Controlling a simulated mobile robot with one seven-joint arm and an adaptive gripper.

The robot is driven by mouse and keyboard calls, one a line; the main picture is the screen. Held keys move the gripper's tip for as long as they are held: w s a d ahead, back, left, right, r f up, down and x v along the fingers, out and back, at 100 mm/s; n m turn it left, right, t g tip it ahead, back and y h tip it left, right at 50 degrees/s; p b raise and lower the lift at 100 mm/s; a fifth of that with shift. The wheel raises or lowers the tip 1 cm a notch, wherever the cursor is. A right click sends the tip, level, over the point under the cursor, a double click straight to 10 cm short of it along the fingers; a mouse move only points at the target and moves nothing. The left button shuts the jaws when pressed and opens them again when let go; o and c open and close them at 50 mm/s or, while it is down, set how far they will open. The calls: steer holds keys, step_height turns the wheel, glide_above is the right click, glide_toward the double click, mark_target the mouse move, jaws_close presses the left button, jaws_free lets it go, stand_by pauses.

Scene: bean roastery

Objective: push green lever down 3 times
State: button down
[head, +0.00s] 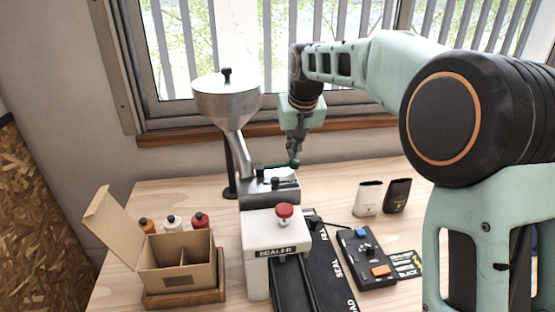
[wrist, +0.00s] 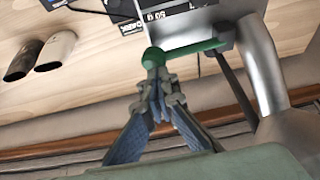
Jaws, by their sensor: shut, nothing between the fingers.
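The green lever (head: 281,166) sticks out to the right from the top of the metal dispenser under the hopper. It lies about level and ends in a round green knob. In the wrist view the lever (wrist: 190,49) runs from a dark pivot block to the knob. My gripper (head: 294,157) is shut and empty, with its fingertips at the knob end. In the wrist view the fingertips of my gripper (wrist: 158,76) overlap the knob's edge; I cannot tell if they touch it.
A steel hopper (head: 227,104) stands left of my gripper. A white sealer (head: 262,237) with a red knob sits in front. An open carton (head: 178,262) is at left, with several bottles behind. A control box (head: 365,259) and two pouches (head: 368,198) are at right. The window wall is behind.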

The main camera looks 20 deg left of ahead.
steer(key=shift+f, duration=0.15)
step_height(320, 180, up, 6)
steer(key=p, duration=0.5)
stand_by(0.3)
stand_by(1.6)
